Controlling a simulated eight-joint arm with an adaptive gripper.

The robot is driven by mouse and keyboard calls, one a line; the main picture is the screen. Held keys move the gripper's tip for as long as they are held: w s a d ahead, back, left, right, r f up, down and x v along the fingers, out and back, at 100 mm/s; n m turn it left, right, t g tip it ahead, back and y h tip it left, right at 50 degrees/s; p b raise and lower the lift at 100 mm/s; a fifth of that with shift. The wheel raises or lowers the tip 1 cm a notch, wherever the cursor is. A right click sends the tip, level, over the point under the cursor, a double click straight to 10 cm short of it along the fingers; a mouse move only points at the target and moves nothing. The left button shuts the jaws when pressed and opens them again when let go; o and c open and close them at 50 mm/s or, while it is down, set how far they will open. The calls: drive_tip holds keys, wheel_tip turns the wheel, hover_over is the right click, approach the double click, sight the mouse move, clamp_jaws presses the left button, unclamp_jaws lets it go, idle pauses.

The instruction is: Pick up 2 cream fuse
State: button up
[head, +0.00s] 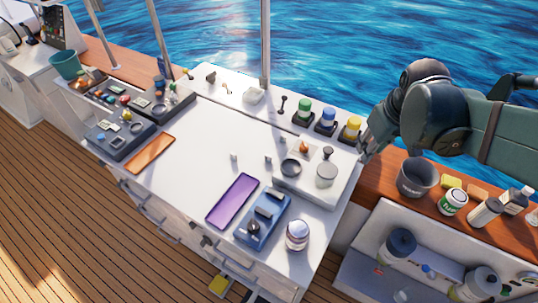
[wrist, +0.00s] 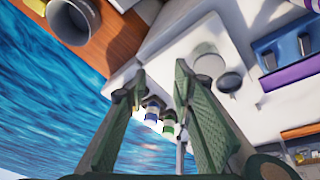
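Two small pale upright pieces, which look like the cream fuses, stand on the white worktop (head: 185,150). One fuse (head: 233,156) is near the middle, and the other fuse (head: 268,160) is to its right, by the raised white plate. They are too small to be sure of their colour, and I cannot make them out in the wrist view. My gripper (wrist: 160,78) is open and empty, its two green fingers wide apart. In the head view my arm comes in from the right, and the gripper is beyond the worktop's right end, away from the fuses.
A purple tray (head: 232,201), an orange tray (head: 150,154) and a blue holder (head: 262,220) lie on the worktop. Green, blue and yellow-capped jars (head: 352,129) line the back right. A grey cup (head: 416,177) stands on the wooden ledge. The worktop's middle is mostly clear.

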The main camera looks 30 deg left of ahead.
drive_tip(key=w+a+f+n+g+p, duration=0.1)
drive_tip(key=a+f+n+p, duration=0.1)
drive_tip(key=a, duration=0.6)
drive_tip(key=w+a+f+n+g+p, duration=0.1)
drive_tip(key=a+f+n+p, duration=0.15)
drive_tip(key=a, duration=0.65)
drive_tip(key=n+g+h+p, duration=0.1)
drive_tip(key=n+p, duration=0.3)
drive_tip(key=n, duration=0.1)
hover_over(267, 155)
drive_tip(key=f, duration=0.7)
drive_tip(key=shift+w+d+f, duration=0.35)
drive_tip(key=shift+w+d, duration=0.05)
drive_tip(key=shift+s+a+f, duration=0.25)
drive_tip(key=shift+a+f, duration=0.1)
drive_tip(key=shift+a, duration=0.15)
drive_tip(key=shift+f, duration=0.1)
drive_tip(key=shift+f, duration=1.2)
drive_tip(key=shift+f, duration=0.15)
drive_tip(key=shift+f+p, duration=0.35)
drive_tip(key=shift+f, duration=2.15)
drive_tip(key=shift+s, duration=0.1)
